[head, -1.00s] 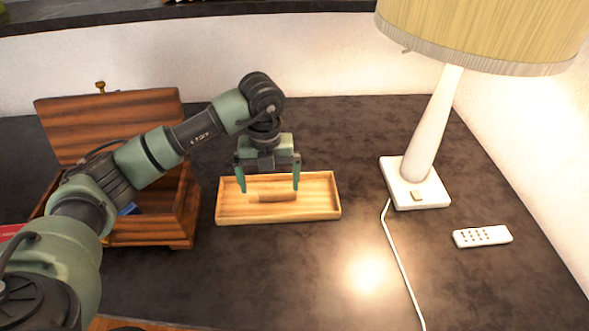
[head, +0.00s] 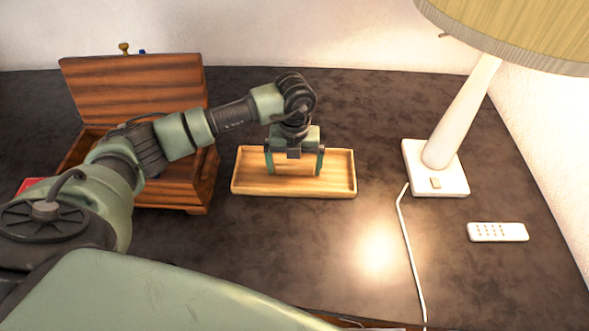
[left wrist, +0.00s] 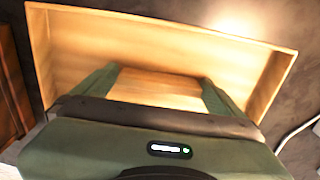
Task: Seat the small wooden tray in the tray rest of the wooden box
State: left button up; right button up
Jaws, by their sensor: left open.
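The small wooden tray (head: 340,174) lies flat on the dark table, right of the wooden box (head: 190,197). It also shows in the left wrist view (left wrist: 70,50). My left gripper (head: 295,172) is open and points down into the tray. Its fingers stand at either side of the tray's raised middle block (left wrist: 155,88), inside the rim; contact is not clear. The box's lid (head: 135,88) stands open at the back. My left arm crosses in front of the box and hides much of its inside, so the tray rest cannot be made out. My right gripper is out of view.
A lamp (head: 437,167) stands right of the tray, its white cord (head: 406,240) running toward the front. A white remote (head: 497,232) lies at the far right. A red thing (head: 30,184) shows partly at the left. The table in front of the tray is clear.

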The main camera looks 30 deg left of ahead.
aim_at(294, 165)
pick_arm(q)
jog(key=c, duration=1.5)
jog(key=shift+r, duration=0.1)
notch_tip(294, 165, up, 20)
jog(key=b, duration=0.1)
jog(key=shift+b, duration=0.3)
